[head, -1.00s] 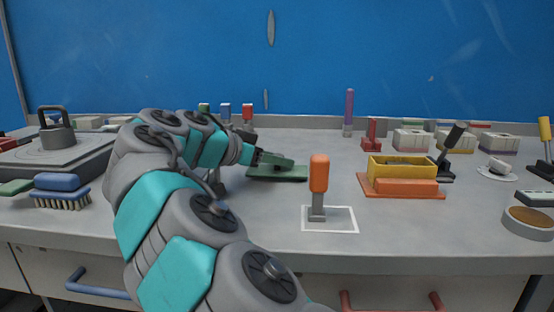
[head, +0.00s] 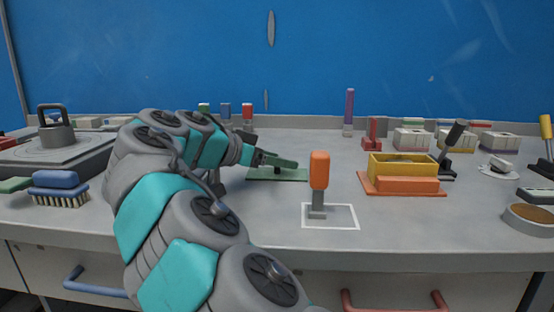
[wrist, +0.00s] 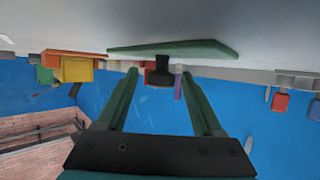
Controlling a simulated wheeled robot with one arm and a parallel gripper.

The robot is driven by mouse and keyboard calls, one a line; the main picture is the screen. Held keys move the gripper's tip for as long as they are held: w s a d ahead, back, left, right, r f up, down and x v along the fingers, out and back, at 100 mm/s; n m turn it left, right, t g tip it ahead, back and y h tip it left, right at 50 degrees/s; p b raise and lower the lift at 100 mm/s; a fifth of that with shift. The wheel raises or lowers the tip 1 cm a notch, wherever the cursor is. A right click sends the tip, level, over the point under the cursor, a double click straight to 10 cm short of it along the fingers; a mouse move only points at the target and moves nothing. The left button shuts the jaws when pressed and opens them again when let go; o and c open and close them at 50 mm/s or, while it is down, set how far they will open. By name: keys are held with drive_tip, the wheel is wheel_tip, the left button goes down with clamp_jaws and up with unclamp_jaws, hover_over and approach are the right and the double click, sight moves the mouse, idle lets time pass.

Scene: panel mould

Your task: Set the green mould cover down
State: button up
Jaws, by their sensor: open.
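The green mould cover (head: 292,177) is a flat green plate lying on the grey worktop, left of the orange-handled tool. In the wrist view, which is upside down, the cover (wrist: 205,48) shows with its short dark knob (wrist: 160,72) pointing away from the worktop. My gripper (head: 284,163) is over the cover in the head view. Its two green fingers are spread apart in the wrist view (wrist: 163,76), with the knob between and just beyond their tips. I see no finger touching the knob. My arm hides part of the worktop to the left.
An orange-handled tool (head: 319,171) stands upright in a white outlined square (head: 343,217). A yellow box (head: 402,170) on an orange base stands to the right. A blue brush (head: 60,188) lies at left.

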drive_tip(key=shift+f, duration=0.65)
drive_tip(key=shift+r+p, duration=0.6)
drive_tip(key=shift+p, duration=0.25)
drive_tip(key=shift+s+a, duration=0.2)
drive_tip(key=shift+a, duration=0.1)
drive_tip(key=v, duration=0.6)
drive_tip(key=shift+s+a+r, duration=0.1)
drive_tip(key=shift+r, duration=0.4)
drive_tip(key=v, duration=0.2)
drive_tip(key=shift+s+a+r+p, duration=0.2)
drive_tip(key=shift+a+r+p, duration=0.05)
drive_tip(key=shift+r+p, duration=0.1)
drive_tip(key=shift+p+v, duration=0.7)
drive_tip(key=shift+v, duration=0.4)
